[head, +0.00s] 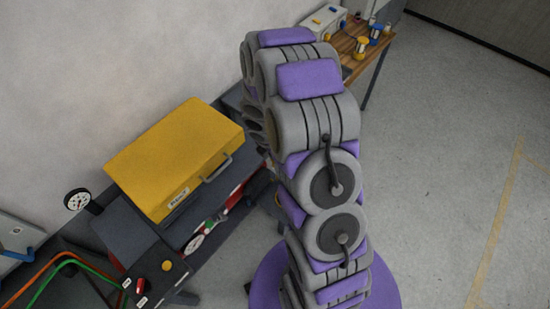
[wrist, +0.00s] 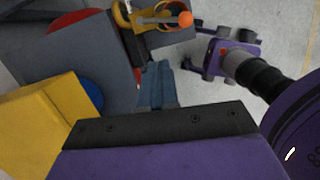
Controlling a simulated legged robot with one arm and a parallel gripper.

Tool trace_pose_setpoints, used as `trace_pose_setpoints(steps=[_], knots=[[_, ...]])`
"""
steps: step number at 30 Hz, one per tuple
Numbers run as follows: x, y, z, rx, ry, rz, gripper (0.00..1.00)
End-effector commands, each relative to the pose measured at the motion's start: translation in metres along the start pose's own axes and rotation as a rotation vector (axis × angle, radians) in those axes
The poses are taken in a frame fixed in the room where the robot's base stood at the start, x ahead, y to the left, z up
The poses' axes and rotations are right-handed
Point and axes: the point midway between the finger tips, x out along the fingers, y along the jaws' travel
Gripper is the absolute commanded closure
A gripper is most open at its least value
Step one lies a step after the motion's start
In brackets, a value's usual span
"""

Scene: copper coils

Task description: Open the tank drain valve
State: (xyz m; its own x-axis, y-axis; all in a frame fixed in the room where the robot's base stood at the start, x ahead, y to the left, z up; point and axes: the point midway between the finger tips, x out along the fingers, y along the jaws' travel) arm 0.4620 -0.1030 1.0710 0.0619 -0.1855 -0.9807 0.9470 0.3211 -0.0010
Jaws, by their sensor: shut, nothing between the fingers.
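In the wrist view, a small yellow and metal fitting (wrist: 150,14) with an orange-tipped lever (wrist: 184,19) sits at the top, on the dark grey unit; it looks like the drain valve, but I cannot read a label. My gripper (wrist: 158,72) shows its blue-grey fingers just below the fitting in the picture. They are shut and empty, and I cannot tell how far they are from the lever. In the head view my arm hides the gripper, and I cannot make out the lever there.
A yellow box (head: 175,155) with a handle tops the dark grey unit by the wall. A wooden workbench (head: 352,62) stands behind. Floor (head: 450,130) at right is clear.

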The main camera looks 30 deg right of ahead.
Motion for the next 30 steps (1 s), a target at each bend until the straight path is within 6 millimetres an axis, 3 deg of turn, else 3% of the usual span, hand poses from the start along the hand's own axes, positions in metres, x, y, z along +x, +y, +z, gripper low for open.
trace_pose_setpoints(steps=[7,30], knots=[[-0.018,0.001,-0.001,0.000,0.001,0.001,1.00],[-0.026,-0.003,0.001,0.056,-0.011,-0.006,1.00]])
